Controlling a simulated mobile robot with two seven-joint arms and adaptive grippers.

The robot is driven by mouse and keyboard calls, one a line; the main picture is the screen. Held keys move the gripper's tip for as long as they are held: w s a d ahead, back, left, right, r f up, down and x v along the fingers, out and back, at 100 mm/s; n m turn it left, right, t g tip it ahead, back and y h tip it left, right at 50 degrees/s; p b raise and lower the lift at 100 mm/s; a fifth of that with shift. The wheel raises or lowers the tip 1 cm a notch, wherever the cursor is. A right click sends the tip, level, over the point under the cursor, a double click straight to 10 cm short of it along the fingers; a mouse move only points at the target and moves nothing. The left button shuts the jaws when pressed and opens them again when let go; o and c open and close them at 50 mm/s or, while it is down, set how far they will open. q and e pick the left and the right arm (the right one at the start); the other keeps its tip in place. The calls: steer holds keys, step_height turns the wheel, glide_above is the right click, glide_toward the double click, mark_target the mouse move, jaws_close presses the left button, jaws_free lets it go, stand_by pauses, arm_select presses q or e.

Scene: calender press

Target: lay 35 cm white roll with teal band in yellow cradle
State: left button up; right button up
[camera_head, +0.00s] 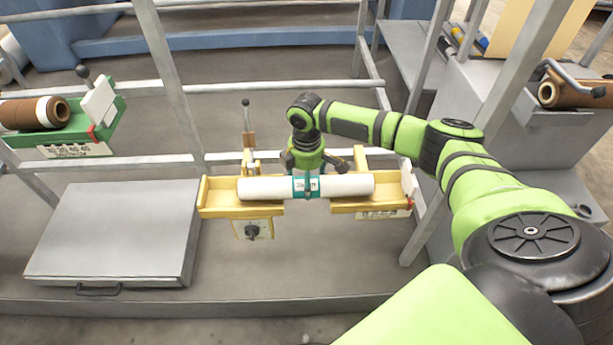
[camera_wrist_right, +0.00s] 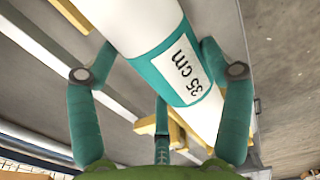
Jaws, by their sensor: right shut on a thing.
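The white roll (camera_head: 347,185) lies level, left to right, at the yellow cradle (camera_head: 235,211) in the head view. Its teal band is at mid-length, and in the right wrist view the band's label (camera_wrist_right: 182,70) reads 35 cm. My right gripper (camera_head: 306,181) comes from behind and above and is shut around the roll (camera_wrist_right: 140,22) at the band. The cradle's end blocks stand beyond both roll ends. The roll overlaps the cradle's supports in the picture; I cannot tell whether it rests on them or is just above. My left gripper is out of view.
A green cradle (camera_head: 75,133) with a brown roll (camera_head: 35,113) stands at the left. A grey box with a handle (camera_head: 115,230) is left of the yellow cradle. Grey rails (camera_head: 168,75) cross behind. Another brown roll (camera_head: 570,93) sits on a grey cabinet at right.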

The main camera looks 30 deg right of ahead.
steer(key=shift+f, duration=0.1)
steer(key=o, duration=1.5)
steer(key=shift+f, duration=0.1)
step_height(320, 180, up, 12)
